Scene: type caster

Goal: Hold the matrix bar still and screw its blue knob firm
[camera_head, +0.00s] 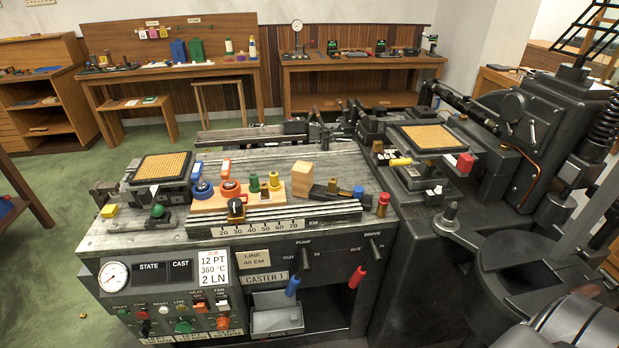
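A dark bar (334,193), which looks like the matrix bar, lies on the grey worktop of the caster, right of a light wooden block. A small blue knob (358,190) stands at its right end. Whether the knob is tight cannot be told at this size. Neither of my grippers is in view, and nothing is seen holding the bar or the knob.
A wooden tray (210,206) with blue, orange and green parts stands left of the wooden block (302,175). A red-topped brass piece (383,204) is right of the knob. Dark machinery (530,130) fills the right side. Workbenches stand behind.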

